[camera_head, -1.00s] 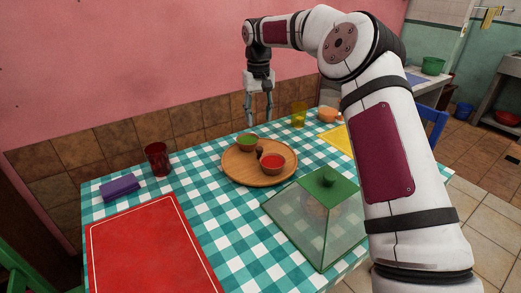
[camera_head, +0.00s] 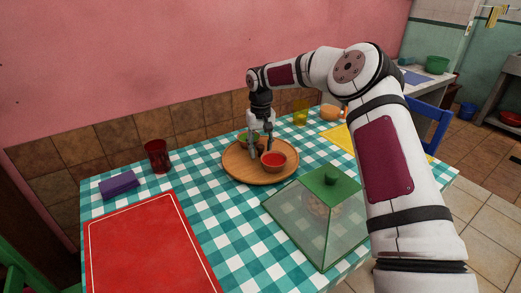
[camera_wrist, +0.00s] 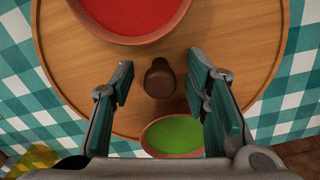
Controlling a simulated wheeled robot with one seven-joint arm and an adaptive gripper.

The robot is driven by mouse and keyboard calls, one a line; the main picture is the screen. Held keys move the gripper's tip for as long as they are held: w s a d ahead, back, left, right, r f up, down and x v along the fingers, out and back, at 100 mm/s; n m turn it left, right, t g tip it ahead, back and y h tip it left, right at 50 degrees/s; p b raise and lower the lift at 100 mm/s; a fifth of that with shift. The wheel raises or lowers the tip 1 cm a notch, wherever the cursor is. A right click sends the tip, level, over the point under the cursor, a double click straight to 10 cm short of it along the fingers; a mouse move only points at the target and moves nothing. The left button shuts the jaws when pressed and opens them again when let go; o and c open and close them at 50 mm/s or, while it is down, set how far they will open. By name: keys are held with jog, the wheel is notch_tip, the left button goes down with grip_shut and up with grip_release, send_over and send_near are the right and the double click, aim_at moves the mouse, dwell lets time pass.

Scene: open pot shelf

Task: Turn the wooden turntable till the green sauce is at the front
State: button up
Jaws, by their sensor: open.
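The round wooden turntable (camera_head: 243,176) lies on the checked tablecloth. A bowl of red sauce (camera_head: 273,160) sits on its near right side in the head view, and at the top of the wrist view (camera_wrist: 135,14). A dark brown knob (camera_wrist: 160,78) stands up from the turntable's middle. My gripper (camera_head: 262,153) is open above the turntable, pointing down. In the wrist view (camera_wrist: 162,90) the knob lies between its fingers, apart from both.
A green-topped glass cover (camera_head: 325,215) stands at the near right. A red mat (camera_head: 150,250), purple cloth (camera_head: 119,186) and red glass (camera_head: 157,157) are to the left. A yellow glass (camera_head: 301,112) and orange bowl (camera_head: 330,112) stand at the back.

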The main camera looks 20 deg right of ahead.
jog(key=shift+f, duration=0.3)
grip_shut()
